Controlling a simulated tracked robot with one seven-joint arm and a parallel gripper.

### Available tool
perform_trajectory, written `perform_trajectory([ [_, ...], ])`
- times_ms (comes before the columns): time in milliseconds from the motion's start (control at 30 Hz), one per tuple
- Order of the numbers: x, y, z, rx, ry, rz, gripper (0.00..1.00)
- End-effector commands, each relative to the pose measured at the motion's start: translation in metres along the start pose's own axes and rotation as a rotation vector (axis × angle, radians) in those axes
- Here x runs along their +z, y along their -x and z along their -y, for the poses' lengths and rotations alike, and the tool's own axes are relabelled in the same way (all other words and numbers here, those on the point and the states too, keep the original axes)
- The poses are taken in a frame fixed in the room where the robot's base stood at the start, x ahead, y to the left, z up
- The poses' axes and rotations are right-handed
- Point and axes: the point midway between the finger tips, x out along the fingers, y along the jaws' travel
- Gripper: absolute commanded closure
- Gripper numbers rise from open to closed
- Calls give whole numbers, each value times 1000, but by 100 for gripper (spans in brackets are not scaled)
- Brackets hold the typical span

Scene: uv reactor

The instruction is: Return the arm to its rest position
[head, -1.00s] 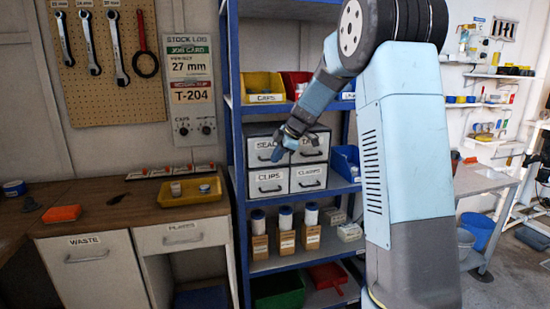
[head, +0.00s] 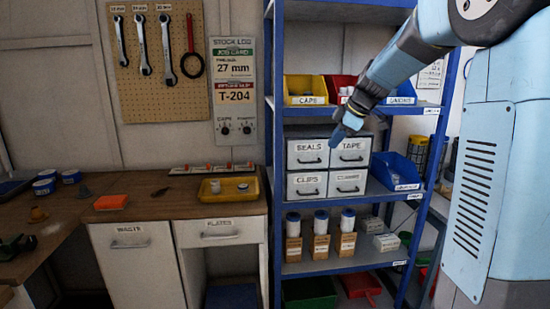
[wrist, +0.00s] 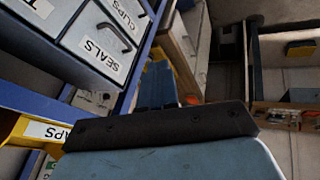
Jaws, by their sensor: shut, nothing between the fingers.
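My arm comes in from the right side of the head view and reaches down and left in front of the blue shelf rack. My gripper (head: 341,131) hangs in front of the drawer unit (head: 329,170), near the top between the SEALS and TAPE drawers. It is shut and holds nothing. In the wrist view my gripper (wrist: 157,88) shows as blue fingers beyond a dark bar, with the SEALS drawer (wrist: 97,48) close by on the left. I cannot tell whether it touches the drawer unit. All the drawers look closed.
The blue rack (head: 276,120) holds a yellow CAPS bin (head: 305,88), a red bin (head: 338,84) and blue bins. Bottles on boxes stand below. At left, a wooden bench (head: 150,195) carries a yellow tray (head: 229,190) and an orange block (head: 114,202).

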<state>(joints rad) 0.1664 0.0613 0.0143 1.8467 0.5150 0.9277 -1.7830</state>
Motion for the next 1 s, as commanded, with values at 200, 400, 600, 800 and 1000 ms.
perform_trajectory([
  [200,-10,38,65,20,-232,63,100],
  [400,-10,64,124,56,-451,115,100],
  [600,-4,84,183,112,-672,155,100],
  [800,9,97,241,184,-893,178,100],
  [1000,27,102,294,263,-1102,183,100],
])
